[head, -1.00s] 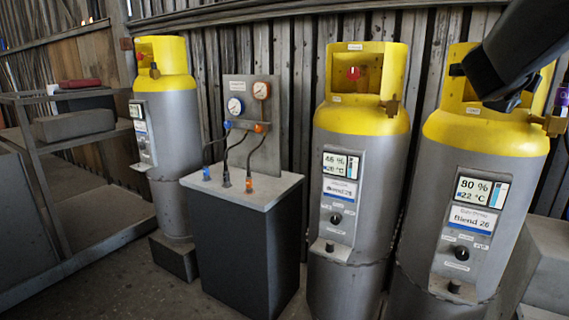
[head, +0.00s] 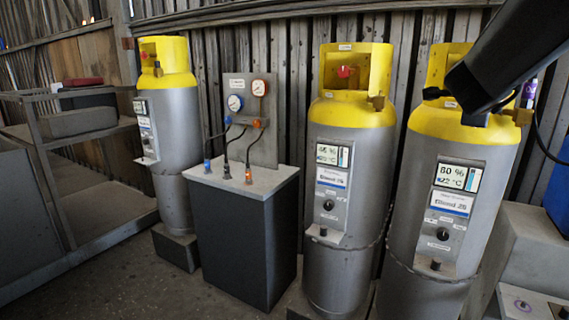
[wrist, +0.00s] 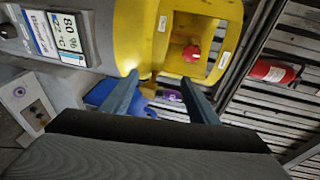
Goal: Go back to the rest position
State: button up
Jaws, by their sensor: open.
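My gripper (wrist: 160,85) is open, with two dark fingers apart and nothing between them in the wrist view. In the head view my dark arm reaches in from the upper right, and its end (head: 478,88) is in front of the yellow top of the right cylinder (head: 440,150). That cylinder's display reads 80 % and 22 °C, above a Blend 26 label. In the wrist view its yellow collar (wrist: 135,35) and red knob (wrist: 191,53) are close beyond the fingers. I cannot tell whether the gripper touches it.
A middle cylinder (head: 345,160) and a left cylinder (head: 170,110) stand along the corrugated wall. A dark cabinet with gauges (head: 245,220) is between them. Shelving (head: 40,150) is at left. A grey block (head: 520,245) and a blue object (head: 560,185) are at right. Floor shows in front.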

jog(key=s+a+f+n+g+y, duration=0.25)
jog(key=a+f+n+y, duration=0.95)
jog(key=a+f, duration=0.95)
jog(key=s+a+f+n+g, duration=0.3)
jog(key=s+f+n, duration=0.4)
jog(key=s, duration=0.4)
jog(key=s+a+f+n+g+h, duration=0.1)
jog(key=s+a+f+n+g, duration=0.3)
jog(key=s, duration=0.7)
notch_tip(320, 180, down, 4)
jog(key=n+g, duration=0.2)
jog(key=n, duration=0.1)
jog(key=shift+f, duration=0.2)
